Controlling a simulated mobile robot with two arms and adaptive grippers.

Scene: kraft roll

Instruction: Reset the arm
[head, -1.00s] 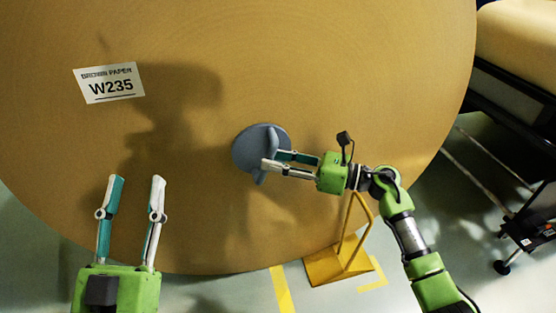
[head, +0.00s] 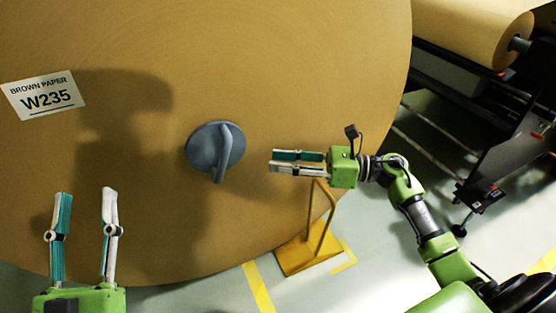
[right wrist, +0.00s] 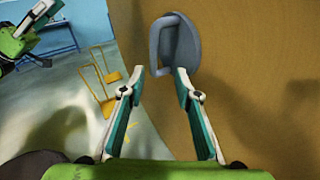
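The big brown paper roll (head: 290,60) fills most of the head view, with a white W235 label (head: 43,95) at its left. A grey plug with a raised handle (head: 205,148) sits at the roll's centre; it also shows in the right wrist view (right wrist: 183,50). My right gripper (head: 272,161) is to the right of the plug, apart from it, with nothing between its fingers. The right wrist view shows its fingers (right wrist: 158,70) spread, with the plug beyond the tips. My left gripper (head: 86,192) is low at the left, fingers upright, apart and empty.
A yellow stand (head: 308,250) is on the floor under the roll's right edge, beside yellow floor tape (head: 258,288). At the right, a dark machine frame (head: 510,165) stands below another paper roll (head: 475,25). Pale floor shows between them.

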